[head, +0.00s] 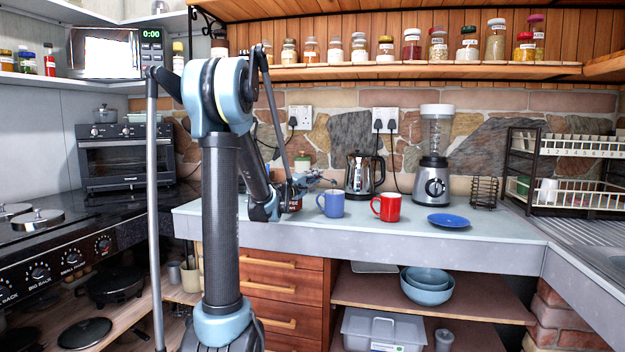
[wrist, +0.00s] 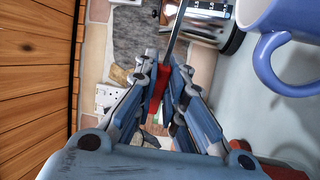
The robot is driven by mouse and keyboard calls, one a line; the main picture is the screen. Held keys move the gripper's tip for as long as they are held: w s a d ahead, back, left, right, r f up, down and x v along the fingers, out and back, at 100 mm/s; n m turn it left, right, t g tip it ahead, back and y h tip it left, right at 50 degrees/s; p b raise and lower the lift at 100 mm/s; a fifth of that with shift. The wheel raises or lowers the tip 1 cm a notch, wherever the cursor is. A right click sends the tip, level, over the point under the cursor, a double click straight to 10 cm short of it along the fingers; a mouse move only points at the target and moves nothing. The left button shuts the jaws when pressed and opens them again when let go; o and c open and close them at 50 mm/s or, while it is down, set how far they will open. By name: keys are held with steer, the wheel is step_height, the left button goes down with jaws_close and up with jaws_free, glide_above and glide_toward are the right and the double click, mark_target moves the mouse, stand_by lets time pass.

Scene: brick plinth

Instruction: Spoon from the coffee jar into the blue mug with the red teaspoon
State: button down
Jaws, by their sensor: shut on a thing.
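My gripper (wrist: 163,72) is shut on the red handle of the teaspoon (wrist: 158,92). Its thin metal stem runs up past the fingertips and out of the wrist view, so the bowl is hidden. The blue mug (head: 331,204) stands upright on the counter, left of a red mug. It also shows large at the upper right of the wrist view (wrist: 268,66), near the spoon. In the head view my gripper (head: 322,180) is above and left of the blue mug. The coffee jar (head: 295,204), with a dark red label, is partly hidden behind my arm. The mug's and jar's insides are hidden.
The red mug (head: 386,208) stands right of the blue mug, with a blue saucer (head: 448,220) further right. A kettle (head: 361,176) and blender (head: 434,170) stand behind. A dish rack (head: 566,170) is at the right. The counter front (head: 400,232) is clear.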

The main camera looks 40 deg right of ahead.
steer(key=shift+r, duration=2.55)
